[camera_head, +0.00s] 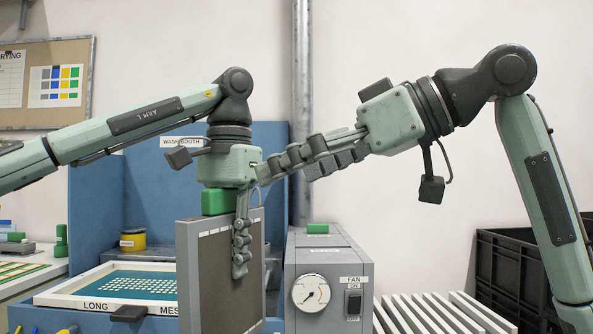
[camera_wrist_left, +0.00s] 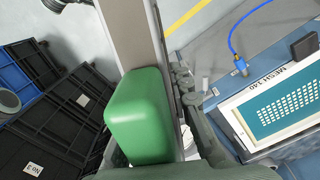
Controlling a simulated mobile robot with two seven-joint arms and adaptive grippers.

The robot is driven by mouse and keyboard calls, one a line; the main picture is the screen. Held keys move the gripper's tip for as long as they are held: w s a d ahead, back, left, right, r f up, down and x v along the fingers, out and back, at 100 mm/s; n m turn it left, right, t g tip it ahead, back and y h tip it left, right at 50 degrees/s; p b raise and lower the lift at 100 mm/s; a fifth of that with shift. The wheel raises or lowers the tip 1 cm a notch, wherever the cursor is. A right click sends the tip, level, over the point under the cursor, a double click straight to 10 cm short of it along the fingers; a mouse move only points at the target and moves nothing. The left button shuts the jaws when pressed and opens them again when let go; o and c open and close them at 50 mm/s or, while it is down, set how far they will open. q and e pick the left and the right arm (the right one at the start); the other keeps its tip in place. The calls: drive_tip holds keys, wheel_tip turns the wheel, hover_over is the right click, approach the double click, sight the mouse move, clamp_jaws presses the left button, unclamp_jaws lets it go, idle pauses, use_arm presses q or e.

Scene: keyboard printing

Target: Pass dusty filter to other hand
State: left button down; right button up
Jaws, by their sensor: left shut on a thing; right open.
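The dusty filter (camera_head: 205,280) is a flat grey-brown panel with a pale frame and a green grip block (camera_head: 219,202) on its top edge. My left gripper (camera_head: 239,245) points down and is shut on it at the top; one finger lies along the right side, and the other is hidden. The left wrist view shows the green block (camera_wrist_left: 140,115) close up, with the panel (camera_wrist_left: 128,35) beyond it. My right gripper (camera_head: 288,165) is open and empty. It reaches in from the right, its fingertips close beside my left gripper's body; contact is unclear.
A grey fan box (camera_head: 335,262) with a gauge and switch stands right of the filter. A framed mesh screen (camera_head: 75,300) lies in the blue wash booth (camera_head: 95,215). A slatted rack (camera_head: 440,312) and black crates (camera_head: 510,265) are at right. A grey pipe (camera_head: 302,90) rises behind.

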sight(231, 201)
drive_tip(key=x, duration=1.2)
drive_tip(key=shift+d+f, duration=0.1)
use_arm(q)
drive_tip(key=shift+r, duration=0.15)
use_arm(e)
drive_tip(key=shift+f, duration=0.15)
drive_tip(key=c, duration=1.4)
use_arm(q)
drive_tip(key=c, duration=1.7)
unclamp_jaws()
drive_tip(key=o, duration=0.4)
use_arm(e)
drive_tip(key=shift+c, duration=0.2)
drive_tip(key=shift+r, duration=0.25)
